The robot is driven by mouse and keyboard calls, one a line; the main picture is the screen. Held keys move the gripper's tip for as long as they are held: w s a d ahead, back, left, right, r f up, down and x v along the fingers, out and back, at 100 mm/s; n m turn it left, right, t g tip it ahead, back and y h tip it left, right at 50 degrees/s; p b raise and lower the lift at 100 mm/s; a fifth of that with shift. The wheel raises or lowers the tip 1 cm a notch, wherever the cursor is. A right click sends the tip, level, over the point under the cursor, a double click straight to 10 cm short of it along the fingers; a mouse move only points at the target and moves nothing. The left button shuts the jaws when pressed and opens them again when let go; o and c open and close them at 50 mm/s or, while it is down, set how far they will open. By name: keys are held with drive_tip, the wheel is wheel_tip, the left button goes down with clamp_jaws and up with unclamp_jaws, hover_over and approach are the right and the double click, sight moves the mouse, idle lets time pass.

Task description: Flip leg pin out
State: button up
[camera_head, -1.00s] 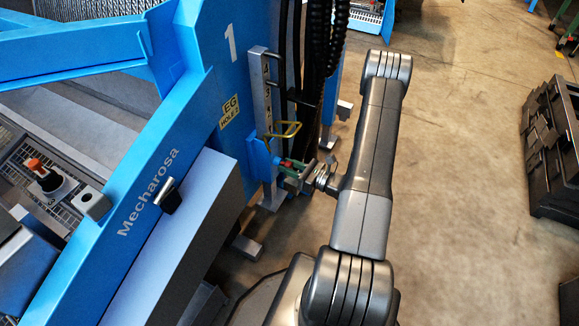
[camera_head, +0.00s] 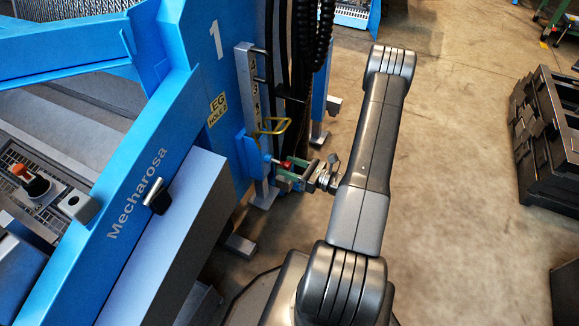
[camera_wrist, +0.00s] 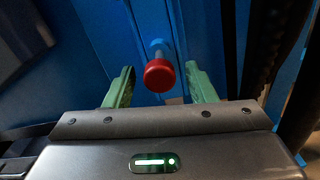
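The leg pin shows a red round knob (camera_wrist: 159,77) on a short metal shaft, pointing out from the blue frame in the wrist view. The knob also shows small in the head view (camera_head: 284,167), beside the lower part of the grey leg (camera_head: 249,100). My gripper (camera_wrist: 162,82) is open, with one green finger on each side of the knob and a gap visible on both sides. In the head view my gripper (camera_head: 287,173) is at the pin, just right of the leg. The shaft's far end is hidden in the frame.
A yellow wire handle (camera_head: 271,124) is just above the pin. Black hoses (camera_head: 303,45) hang behind it. The blue machine frame (camera_head: 150,160) fills the left. Black crates (camera_head: 550,135) stand at the right, with clear floor (camera_head: 440,190) between.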

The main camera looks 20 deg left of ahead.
drive_tip(key=s+d+p, duration=0.1)
drive_tip(key=d+p, duration=0.1)
drive_tip(key=d, duration=1.1)
drive_tip(key=shift+d, duration=0.35)
drive_tip(key=a, duration=0.4)
drive_tip(key=a+b, duration=0.1)
drive_tip(key=a, duration=0.4)
drive_tip(key=w+a+b, duration=0.1)
drive_tip(key=a, duration=0.3)
drive_tip(key=shift+a, duration=0.55)
